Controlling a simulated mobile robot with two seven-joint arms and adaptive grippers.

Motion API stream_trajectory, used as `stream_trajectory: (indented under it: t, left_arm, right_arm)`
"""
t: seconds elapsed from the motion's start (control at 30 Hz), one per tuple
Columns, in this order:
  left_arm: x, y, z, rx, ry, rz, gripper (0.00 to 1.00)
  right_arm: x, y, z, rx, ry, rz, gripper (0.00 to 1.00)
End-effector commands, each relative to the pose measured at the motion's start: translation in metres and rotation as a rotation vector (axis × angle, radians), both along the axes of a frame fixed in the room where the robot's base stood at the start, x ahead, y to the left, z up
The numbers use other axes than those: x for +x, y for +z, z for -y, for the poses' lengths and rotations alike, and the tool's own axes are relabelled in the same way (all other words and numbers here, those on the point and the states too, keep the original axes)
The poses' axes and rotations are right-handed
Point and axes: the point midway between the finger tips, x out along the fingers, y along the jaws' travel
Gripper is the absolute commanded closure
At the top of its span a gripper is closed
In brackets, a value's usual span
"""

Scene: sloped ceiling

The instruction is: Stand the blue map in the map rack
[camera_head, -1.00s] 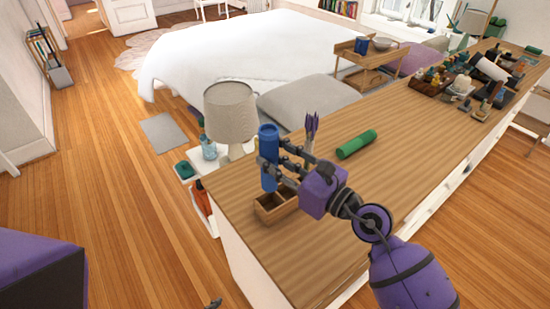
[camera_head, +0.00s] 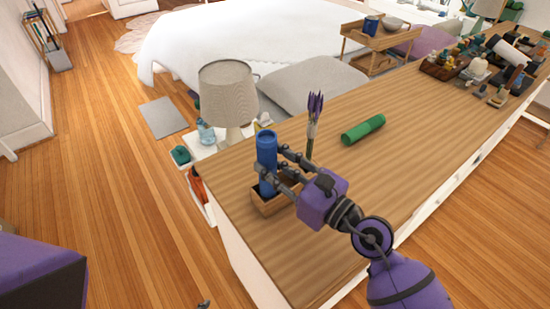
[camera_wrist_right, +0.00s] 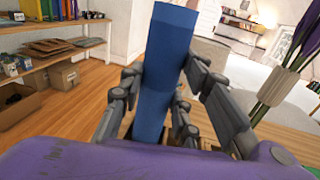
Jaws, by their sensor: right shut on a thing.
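The blue map (camera_head: 267,150) is a rolled tube, standing nearly upright. My right gripper (camera_head: 276,172) is shut on it, with the fingers around its middle. The map rack (camera_head: 279,207) is a small open wooden box near the left end of the long wooden counter. The map's lower end is down at the rack's opening and seems to be inside it; the bottom is hidden by the rack wall and the fingers. In the right wrist view the blue map (camera_wrist_right: 165,70) rises between the fingers, tilted slightly. A small dark tip at the bottom edge may be my left gripper (camera_head: 204,304).
A green roll (camera_head: 363,130) lies on the counter (camera_head: 400,160) to the right. Purple flowers (camera_head: 313,120) stand just behind the gripper. A lamp (camera_head: 228,95) stands on a low side table beyond the counter's edge. Several small items crowd the counter's far end.

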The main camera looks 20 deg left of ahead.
Motion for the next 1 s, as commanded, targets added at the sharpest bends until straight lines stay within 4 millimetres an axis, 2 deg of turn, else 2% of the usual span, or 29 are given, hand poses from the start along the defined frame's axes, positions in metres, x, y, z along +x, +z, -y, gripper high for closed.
stream_trajectory:
  t: [0.03,0.5,0.9,0.93,1.0]
  left_arm:
    - [-0.004,-0.006,-0.002,0.003,0.001,-0.008,0.47]
    - [-0.016,-0.027,-0.005,0.013,-0.001,-0.035,0.47]
    - [-0.005,-0.024,-0.002,0.010,-0.004,-0.016,0.47]
    - [-0.005,-0.024,-0.002,0.010,-0.004,-0.016,0.47]
    - [-0.006,-0.024,-0.002,0.009,-0.004,-0.018,0.47]
  right_arm:
    - [0.000,-0.007,0.000,0.000,0.001,-0.004,0.95]
    - [-0.001,-0.037,0.000,0.001,0.001,-0.003,0.95]
    - [0.000,-0.039,0.000,0.001,0.001,0.002,0.95]
    - [0.000,-0.039,0.000,0.001,0.001,0.002,0.67]
    - [0.000,-0.039,0.000,0.001,0.001,0.002,0.58]
